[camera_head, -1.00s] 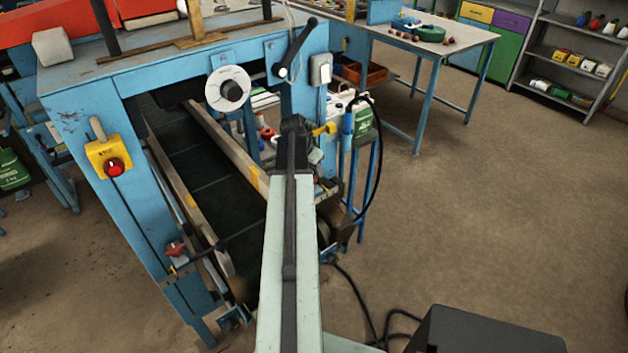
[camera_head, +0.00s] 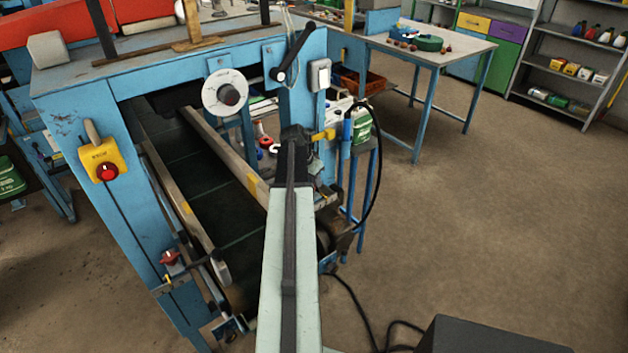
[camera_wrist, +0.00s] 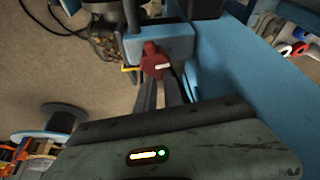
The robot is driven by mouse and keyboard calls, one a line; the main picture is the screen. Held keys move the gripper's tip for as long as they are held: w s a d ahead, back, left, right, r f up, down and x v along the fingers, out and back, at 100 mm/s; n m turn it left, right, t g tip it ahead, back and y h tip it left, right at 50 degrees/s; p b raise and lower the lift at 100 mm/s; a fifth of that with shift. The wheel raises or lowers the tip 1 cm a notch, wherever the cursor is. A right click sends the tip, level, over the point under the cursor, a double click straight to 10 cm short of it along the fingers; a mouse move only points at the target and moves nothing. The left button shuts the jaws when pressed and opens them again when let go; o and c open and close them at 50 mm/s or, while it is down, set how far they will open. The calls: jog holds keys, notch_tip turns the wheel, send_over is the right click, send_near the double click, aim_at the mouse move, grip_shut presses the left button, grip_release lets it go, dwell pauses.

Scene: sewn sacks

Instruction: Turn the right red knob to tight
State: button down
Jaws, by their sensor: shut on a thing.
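The right red knob (camera_wrist: 153,60) shows in the wrist view, on a blue bracket of the machine. A short white mark lies nearly level across its lower right side. My gripper (camera_wrist: 157,80) reaches up to it, its dark fingers closed on the knob, whose upper part stays visible. In the head view my arm covers this knob and the fingertips. Another red knob (camera_head: 170,257) sits low on the machine's left blue leg, apart from my gripper.
The blue machine frame (camera_head: 75,140) holds a dark belt (camera_head: 195,165), a yellow stop box (camera_head: 103,160), a white dial (camera_head: 226,92) and a black crank (camera_head: 293,52). A blue-legged table (camera_head: 470,55) stands behind. The floor at right (camera_head: 520,210) is mostly clear.

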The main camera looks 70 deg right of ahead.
jog(key=shift+s+a+f+m+g+y, duration=0.1)
jog(key=shift+a+m+g+y, duration=0.25)
jog(key=shift+m, duration=0.65)
jog(key=c, duration=1.5)
grip_release()
jog(key=shift+o, duration=0.2)
jog(key=shift+r+p, duration=0.45)
jog(key=shift+r, duration=0.05)
jog(key=p+v, duration=0.6)
jog(key=v, duration=0.1)
jog(key=shift+a+p, duration=0.15)
jog(key=shift+p, duration=0.15)
jog(key=shift+f, duration=0.15)
